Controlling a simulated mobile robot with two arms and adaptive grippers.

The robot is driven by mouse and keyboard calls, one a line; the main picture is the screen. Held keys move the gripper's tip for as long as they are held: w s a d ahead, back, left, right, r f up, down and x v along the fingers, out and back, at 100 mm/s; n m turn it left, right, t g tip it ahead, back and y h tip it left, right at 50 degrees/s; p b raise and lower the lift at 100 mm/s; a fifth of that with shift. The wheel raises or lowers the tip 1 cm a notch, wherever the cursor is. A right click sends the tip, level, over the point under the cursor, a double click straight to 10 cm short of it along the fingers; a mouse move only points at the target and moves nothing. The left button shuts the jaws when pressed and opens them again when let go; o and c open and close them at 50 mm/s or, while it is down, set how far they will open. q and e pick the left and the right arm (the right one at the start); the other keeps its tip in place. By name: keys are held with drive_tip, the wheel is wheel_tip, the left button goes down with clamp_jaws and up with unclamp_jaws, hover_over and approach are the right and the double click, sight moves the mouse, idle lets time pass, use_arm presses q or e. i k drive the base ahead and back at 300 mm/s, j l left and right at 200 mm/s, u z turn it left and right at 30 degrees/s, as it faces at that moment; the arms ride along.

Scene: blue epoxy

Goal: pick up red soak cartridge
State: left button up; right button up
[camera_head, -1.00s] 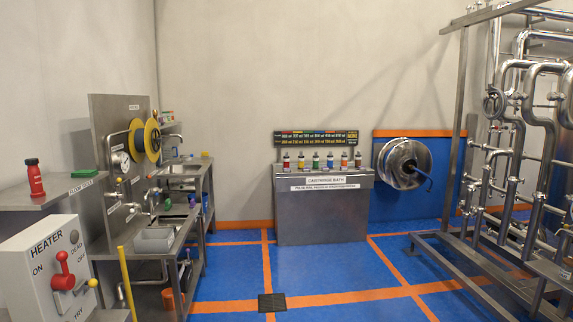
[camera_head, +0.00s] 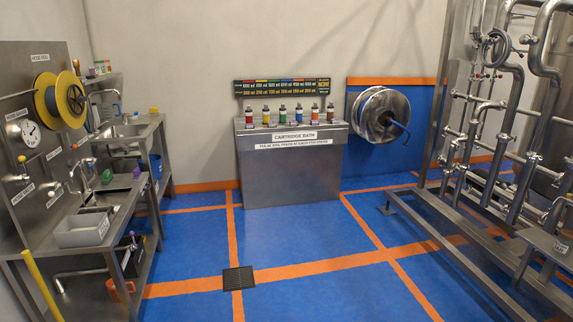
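Several small cartridges with coloured bands and dark tops stand upright in a row on the steel cartridge bath (camera_head: 290,170) against the back wall. The leftmost one looks red, the red soak cartridge (camera_head: 249,118). Another cartridge (camera_head: 315,115) to the right has an orange-red band; at this size the two shades are hard to tell apart. Neither of my grippers is in view.
A sink bench (camera_head: 128,190) with a hose reel (camera_head: 70,99) runs along the left. A steel pipe rack (camera_head: 480,190) stands on the right. A dark floor drain (camera_head: 238,278) lies in the blue floor, which is open up to the bath.

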sight(248, 113)
drive_tip(key=i, duration=5.05)
